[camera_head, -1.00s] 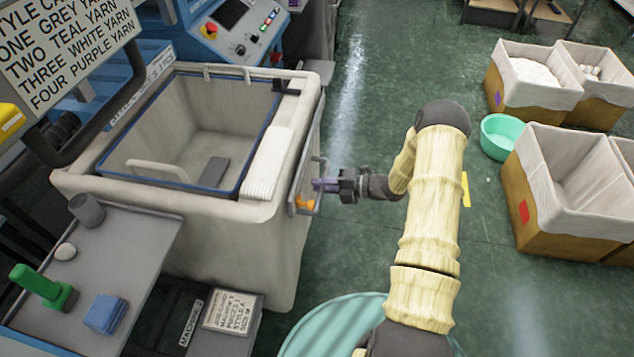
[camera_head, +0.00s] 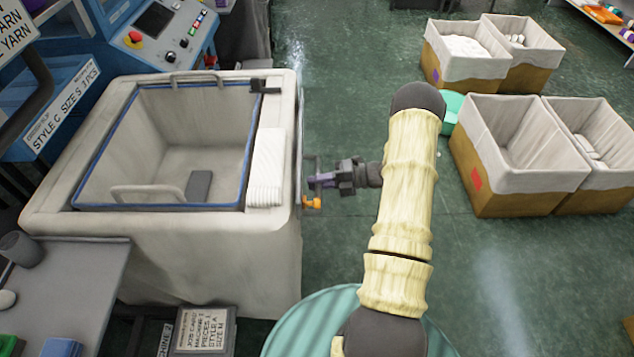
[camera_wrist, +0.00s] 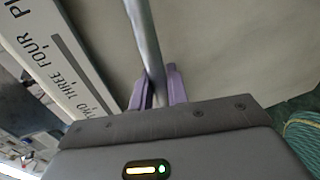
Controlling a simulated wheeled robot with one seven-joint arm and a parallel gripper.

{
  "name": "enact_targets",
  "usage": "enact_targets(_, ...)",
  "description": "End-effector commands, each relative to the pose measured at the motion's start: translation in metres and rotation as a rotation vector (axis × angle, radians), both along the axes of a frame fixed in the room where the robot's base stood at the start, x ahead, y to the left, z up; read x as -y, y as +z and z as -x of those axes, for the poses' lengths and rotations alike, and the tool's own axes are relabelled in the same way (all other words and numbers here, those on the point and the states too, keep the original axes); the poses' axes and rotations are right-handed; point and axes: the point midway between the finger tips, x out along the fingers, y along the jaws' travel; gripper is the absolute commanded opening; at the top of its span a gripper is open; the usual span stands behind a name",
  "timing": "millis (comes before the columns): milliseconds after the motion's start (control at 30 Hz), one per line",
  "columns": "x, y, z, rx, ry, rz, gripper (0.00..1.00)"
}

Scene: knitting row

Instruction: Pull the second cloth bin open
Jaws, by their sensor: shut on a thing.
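The cloth bin (camera_head: 275,245) is a large cream box at the left, with a blue inner rim. It is open at the top, with a dark grey block (camera_head: 199,186) inside. An upright metal handle (camera_head: 311,166) is on its right side, with an orange piece (camera_head: 311,202) just below. My gripper (camera_head: 320,182) reaches this handle from the right. In the wrist view its purple fingers (camera_wrist: 154,88) are closed around the grey handle bar (camera_wrist: 146,45). Part of the handle is hidden between the fingers. I cannot tell from any marking whether this bin is the second.
A blue machine (camera_head: 160,25) stands behind the bin. A grey side table (camera_head: 75,270) is at the lower left. Brown cloth-lined boxes (camera_head: 490,195) and a teal tub (camera_head: 452,104) stand at the right. Green floor (camera_head: 340,75) is clear between bin and boxes.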

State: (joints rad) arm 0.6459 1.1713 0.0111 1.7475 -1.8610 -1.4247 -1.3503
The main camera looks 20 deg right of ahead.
Motion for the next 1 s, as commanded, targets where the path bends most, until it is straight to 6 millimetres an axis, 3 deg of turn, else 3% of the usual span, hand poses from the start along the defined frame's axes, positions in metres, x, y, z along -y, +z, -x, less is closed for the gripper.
enact_targets(33, -0.001, -0.003, 0.003, -0.008, 0.004, 0.001, 0.00)
enact_targets(67, -0.001, -0.003, 0.003, -0.008, 0.004, 0.001, 0.22)
enact_targets(133, -0.001, -0.003, 0.002, -0.006, 0.003, 0.001, 0.36)
enact_targets(567, 0.006, 0.000, 0.003, -0.001, 0.000, 0.002, 0.36)
enact_targets(767, 0.030, 0.005, 0.013, 0.000, 0.005, 0.003, 0.36)
enact_targets(1000, 0.075, 0.014, 0.031, -0.001, 0.003, 0.003, 0.36)
